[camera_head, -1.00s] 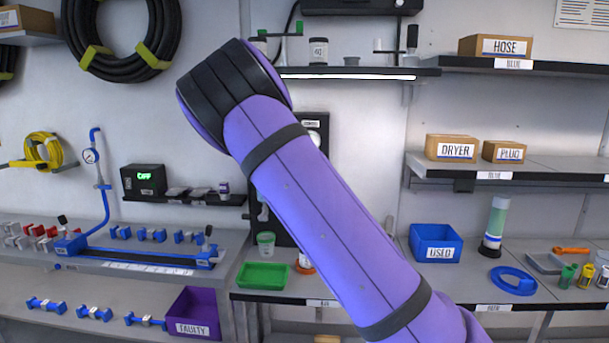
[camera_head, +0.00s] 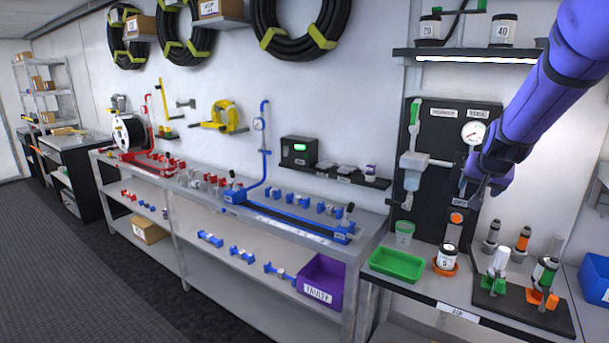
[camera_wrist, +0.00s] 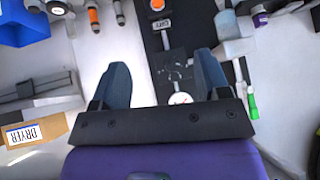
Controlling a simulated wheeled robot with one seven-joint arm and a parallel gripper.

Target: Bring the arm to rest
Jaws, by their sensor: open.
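My gripper (camera_head: 477,190) is at the end of my purple arm at the right of the head view, in front of the black foam proportioner panel (camera_head: 434,140). In the wrist view my gripper (camera_wrist: 163,82) shows two dark fingers spread well apart, with nothing between them but the panel behind. The panel's gauge (camera_head: 473,132) is just above the gripper in the head view; it also shows in the wrist view (camera_wrist: 181,98). Part of the panel is hidden behind my arm.
Below the gripper, the right bench holds a green tray (camera_head: 397,264), a jar (camera_head: 447,258) and a black stand of bottles (camera_head: 520,300). A lit shelf (camera_head: 470,55) hangs above. The floor at left is clear.

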